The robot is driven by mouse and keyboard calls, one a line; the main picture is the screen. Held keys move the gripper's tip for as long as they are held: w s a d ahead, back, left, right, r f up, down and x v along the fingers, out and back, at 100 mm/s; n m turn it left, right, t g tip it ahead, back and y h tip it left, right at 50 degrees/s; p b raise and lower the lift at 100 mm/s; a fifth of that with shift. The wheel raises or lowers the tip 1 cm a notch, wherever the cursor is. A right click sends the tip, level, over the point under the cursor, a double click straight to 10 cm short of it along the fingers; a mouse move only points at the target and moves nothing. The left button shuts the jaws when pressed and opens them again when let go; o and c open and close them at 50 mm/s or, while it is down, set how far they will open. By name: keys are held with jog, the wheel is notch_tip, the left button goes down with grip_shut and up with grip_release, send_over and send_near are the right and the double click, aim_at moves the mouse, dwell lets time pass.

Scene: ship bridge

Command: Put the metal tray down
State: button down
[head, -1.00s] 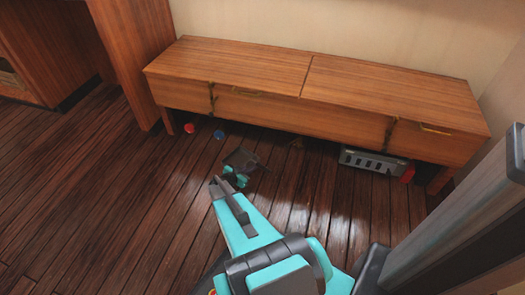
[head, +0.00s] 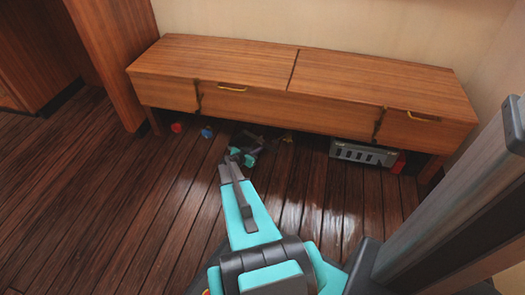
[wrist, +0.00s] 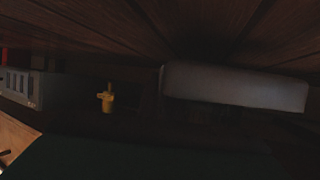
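My gripper (head: 250,145) is low, at the front edge of the space under the long wooden bench; its fingertips are too dark and small to make out. In the wrist view, which looks upside down, a pale grey flat slab (wrist: 235,88) fills the right of centre, slightly tilted; it may be the metal tray. I cannot make out my fingers there, nor whether they hold the slab. No tray stands out clearly in the head view.
The near floor is clear.

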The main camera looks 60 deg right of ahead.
aim_at(263, 152)
jog(key=d, duration=0.5)
jog(key=shift+s+r+b, duration=0.1)
jog(key=shift+s+b, duration=0.1)
jog(key=shift+b, duration=0.2)
jog(key=shift+f+b, duration=0.8)
jog(key=shift+f, duration=1)
jog(key=shift+f, duration=0.1)
jog(key=c, duration=1.9)
grip_release()
jog(key=shift+c, duration=0.2)
jog(key=shift+r, duration=0.2)
jog(key=p+v, duration=0.3)
jog(key=v, duration=0.9)
jog(key=shift+f, duration=0.1)
